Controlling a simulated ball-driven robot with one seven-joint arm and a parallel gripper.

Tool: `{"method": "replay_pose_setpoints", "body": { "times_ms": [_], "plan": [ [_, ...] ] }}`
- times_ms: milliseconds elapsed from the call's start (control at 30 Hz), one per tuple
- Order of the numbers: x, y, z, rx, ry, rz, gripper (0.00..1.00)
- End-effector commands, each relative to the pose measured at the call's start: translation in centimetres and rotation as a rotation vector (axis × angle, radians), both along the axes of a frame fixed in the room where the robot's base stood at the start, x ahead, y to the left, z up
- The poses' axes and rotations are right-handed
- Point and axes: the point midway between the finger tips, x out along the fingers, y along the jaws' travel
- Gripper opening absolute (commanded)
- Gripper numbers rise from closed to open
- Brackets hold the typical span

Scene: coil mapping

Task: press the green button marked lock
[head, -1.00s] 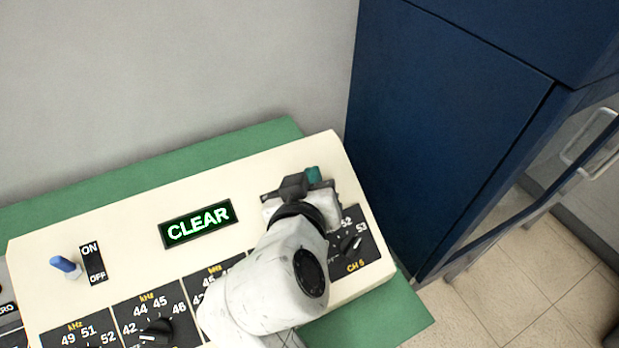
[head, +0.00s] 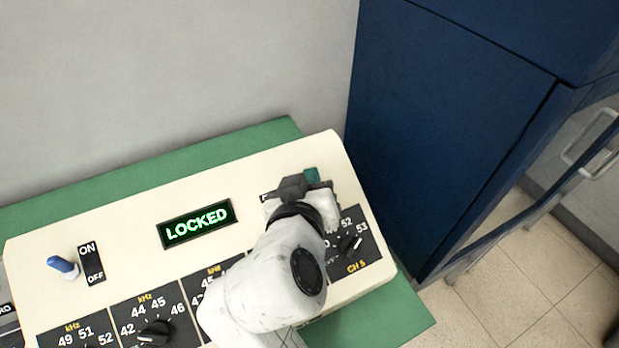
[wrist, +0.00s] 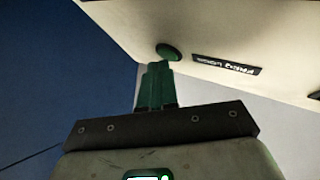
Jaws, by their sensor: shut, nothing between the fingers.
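The green round button (wrist: 168,51) shows in the wrist view on the cream panel, beside a black label (wrist: 226,65) with white upside-down lettering. My gripper (wrist: 157,66) is shut and empty, its green fingertips together at the button's near edge. I cannot tell whether they touch it or stand just short of it. In the head view my gripper (head: 312,175) is over the panel's upper right, and its body and fingers hide the button. The display (head: 197,223) on the panel reads LOCKED in green letters.
The cream console (head: 130,215) rests on a green bench top (head: 245,142). A blue toggle switch (head: 63,266) and dark dial plates with knobs (head: 154,333) are on the console. A blue cabinet (head: 440,120) stands close on the right, and a grey wall is behind.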

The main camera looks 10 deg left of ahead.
Motion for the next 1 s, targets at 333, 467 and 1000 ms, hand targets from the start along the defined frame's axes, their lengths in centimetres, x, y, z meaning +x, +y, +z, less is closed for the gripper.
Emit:
{"method": "replay_pose_setpoints", "body": {
  "times_ms": [333,467,1000],
  "plan": [
    [-0.4,-0.3,0.9,-0.001,0.001,0.0,0.0],
    [-0.4,-0.3,0.8,0.0,0.001,0.0,0.0],
    [-1.7,-1.2,3.9,0.0,0.0,0.0,0.0]
  ]
}}
